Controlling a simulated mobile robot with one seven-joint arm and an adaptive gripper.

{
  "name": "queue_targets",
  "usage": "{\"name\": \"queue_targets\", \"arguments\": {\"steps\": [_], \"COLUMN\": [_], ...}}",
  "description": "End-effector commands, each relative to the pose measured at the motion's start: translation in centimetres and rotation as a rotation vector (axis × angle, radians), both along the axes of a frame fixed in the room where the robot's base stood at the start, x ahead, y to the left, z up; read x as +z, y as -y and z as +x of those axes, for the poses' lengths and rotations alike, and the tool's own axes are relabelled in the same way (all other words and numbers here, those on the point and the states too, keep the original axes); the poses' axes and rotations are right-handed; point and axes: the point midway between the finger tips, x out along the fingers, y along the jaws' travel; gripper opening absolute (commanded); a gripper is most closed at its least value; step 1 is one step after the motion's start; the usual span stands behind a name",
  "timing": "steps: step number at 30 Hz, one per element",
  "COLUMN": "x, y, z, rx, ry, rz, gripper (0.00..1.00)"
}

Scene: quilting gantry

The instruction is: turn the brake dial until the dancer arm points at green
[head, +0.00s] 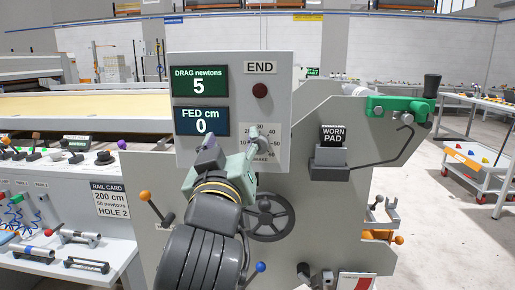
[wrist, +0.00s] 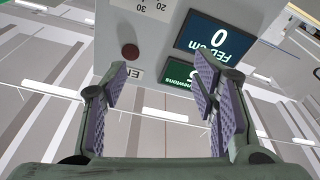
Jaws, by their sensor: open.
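The brake dial (head: 258,138) is on the grey panel in the head view, with a numbered scale around it and my gripper partly covering it. In the wrist view only part of its scale plate (wrist: 152,8) shows at the top edge, with 20 and 30 legible. My gripper (head: 230,148) is in front of the panel near the dial. In the wrist view my gripper (wrist: 160,85) has its purple pads wide apart with nothing between them. I cannot make out a dancer arm or its green mark for sure.
The drag display (head: 199,82) reads 5 newtons and the fed display (head: 201,121) reads 0 cm. A dark red END lamp (head: 260,90) is above the dial. A spoked handwheel (head: 270,217) is below. A green clamp (head: 402,107) and a worn pad box (head: 330,157) are at right.

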Motion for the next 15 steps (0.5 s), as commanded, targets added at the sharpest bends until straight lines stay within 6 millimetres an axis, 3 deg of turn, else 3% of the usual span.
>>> {"name": "queue_targets", "arguments": {"steps": [3, 6, 11, 15], "x": [-2.8, -4.0, -4.1, -4.2], "y": [2.7, 3.5, 3.6, 3.6], "z": [0.6, 0.9, 2.3, 4.9], "rx": [-0.04, -0.048, -0.048, -0.047], "ry": [-0.137, -0.191, -0.207, -0.208], "rz": [0.01, 0.014, 0.012, 0.011], "gripper": [0.54, 0.54, 0.54, 0.54]}}
